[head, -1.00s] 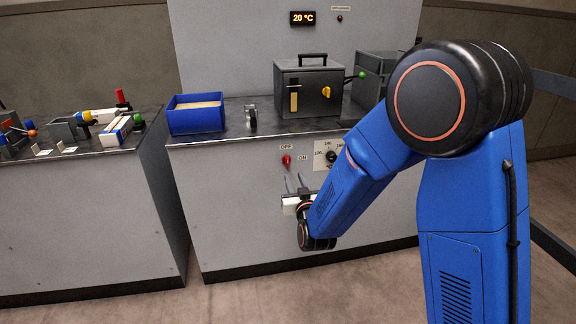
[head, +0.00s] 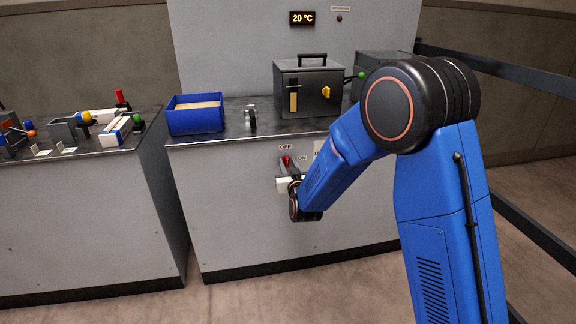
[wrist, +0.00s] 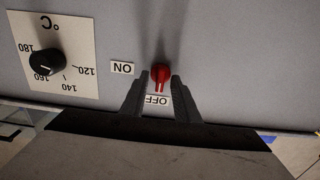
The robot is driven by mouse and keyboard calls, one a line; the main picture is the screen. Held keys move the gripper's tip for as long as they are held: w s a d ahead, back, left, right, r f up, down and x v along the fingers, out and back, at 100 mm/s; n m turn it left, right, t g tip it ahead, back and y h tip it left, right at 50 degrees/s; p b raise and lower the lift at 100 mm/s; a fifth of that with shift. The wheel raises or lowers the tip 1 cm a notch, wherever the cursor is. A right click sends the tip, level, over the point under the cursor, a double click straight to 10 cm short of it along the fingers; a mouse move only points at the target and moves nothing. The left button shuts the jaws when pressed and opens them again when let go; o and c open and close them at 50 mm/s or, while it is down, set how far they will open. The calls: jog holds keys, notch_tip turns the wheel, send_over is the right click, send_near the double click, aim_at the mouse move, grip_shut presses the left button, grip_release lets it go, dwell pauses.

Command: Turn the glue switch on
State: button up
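The glue switch is a red knob on the cabinet's grey front, showing in the head view (head: 286,160) and in the wrist view (wrist: 160,73). Its pointer is towards the OFF label (wrist: 157,100); the ON label (wrist: 122,68) is beside it. The wrist view shows the panel upside down. My gripper (wrist: 159,80) is open, with one finger on each side of the knob. A small gap seems to show between knob and fingers; contact is hard to tell. In the head view my gripper (head: 287,168) is at the switch, partly hidden by my wrist.
A temperature dial (wrist: 46,63) is on the same panel, mostly hidden by my arm in the head view. Above are a blue bin (head: 196,119) and a dark box (head: 308,90) on the counter. The display (head: 302,18) reads 20 °C. A bench (head: 75,155) with parts stands left.

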jog(key=shift+c, duration=0.3)
grip_shut()
jog(key=shift+m, duration=0.4)
jog(key=m, duration=0.2)
jog(key=shift+m, duration=0.4)
jog(key=m, duration=0.3)
jog(key=shift+d+m, duration=0.15)
jog(key=shift+m, duration=0.15)
jog(key=m, duration=1)
jog(key=shift+d+f, duration=0.1)
jog(key=shift+f, duration=0.2)
jog(key=shift+m, duration=0.5)
